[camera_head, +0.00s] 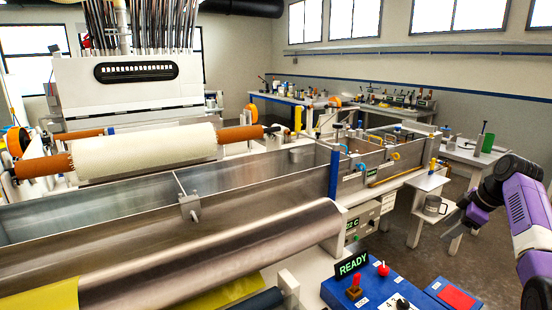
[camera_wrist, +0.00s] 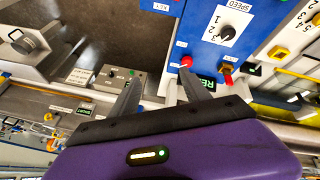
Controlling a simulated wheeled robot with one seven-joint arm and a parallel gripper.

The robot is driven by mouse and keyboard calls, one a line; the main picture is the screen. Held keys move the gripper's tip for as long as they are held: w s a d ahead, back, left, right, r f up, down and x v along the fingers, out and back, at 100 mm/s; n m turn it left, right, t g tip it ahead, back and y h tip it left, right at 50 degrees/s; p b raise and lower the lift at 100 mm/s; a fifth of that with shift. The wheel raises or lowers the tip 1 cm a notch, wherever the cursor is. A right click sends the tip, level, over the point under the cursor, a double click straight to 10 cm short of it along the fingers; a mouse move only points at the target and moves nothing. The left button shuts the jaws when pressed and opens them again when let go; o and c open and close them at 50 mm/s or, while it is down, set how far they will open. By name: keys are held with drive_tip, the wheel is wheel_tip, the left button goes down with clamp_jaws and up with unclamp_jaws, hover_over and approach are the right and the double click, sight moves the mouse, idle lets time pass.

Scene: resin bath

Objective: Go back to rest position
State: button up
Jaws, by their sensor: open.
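My gripper (camera_head: 455,222) is at the right of the head view, on my purple arm, to the right of the resin bath (camera_head: 230,215) and beyond the blue control panel (camera_head: 375,292). In the wrist view my gripper (camera_wrist: 158,82) has its two grey fingers apart with nothing held between them. The wrist view looks onto the blue panel (camera_wrist: 214,62), with its speed dial (camera_wrist: 227,33) and red knob (camera_wrist: 186,61). I cannot tell how far the fingertips are from it.
A green READY display (camera_head: 352,264) stands on the panel. A small white stand (camera_head: 425,182) with a grey cup (camera_head: 433,205) is close to my gripper. A fabric roll (camera_head: 150,150) lies across the far side of the bath. Open floor (camera_head: 465,255) shows around my arm.

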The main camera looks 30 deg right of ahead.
drive_tip(key=w+a+f+m+t+h+b, duration=0.1)
drive_tip(key=w+a+f+m+t+h, duration=0.3)
drive_tip(key=w+f+m+t+h, duration=0.25)
drive_tip(key=s+a+f+m+t+h+b, duration=0.1)
drive_tip(key=s+a+f+m, duration=0.15)
drive_tip(key=a, duration=0.75)
drive_tip(key=s+a+f+m+t+b, duration=0.1)
drive_tip(key=a+f, duration=0.3)
drive_tip(key=a, duration=0.6)
drive_tip(key=s+a+r+t+y+b, duration=0.2)
drive_tip(key=s+a+t+y+b, duration=0.15)
drive_tip(key=s+a, duration=1.95)
drive_tip(key=s+a+f+n+g+y+b, duration=0.1)
drive_tip(key=s+a+f+n+g+y, duration=0.1)
drive_tip(key=s+a, duration=0.8)
drive_tip(key=s+f+n+y, duration=0.1)
drive_tip(key=s+n+y, duration=0.1)
drive_tip(key=shift+s+f+g, duration=0.15)
drive_tip(key=shift+s+g, duration=0.15)
drive_tip(key=shift+s, duration=0.05)
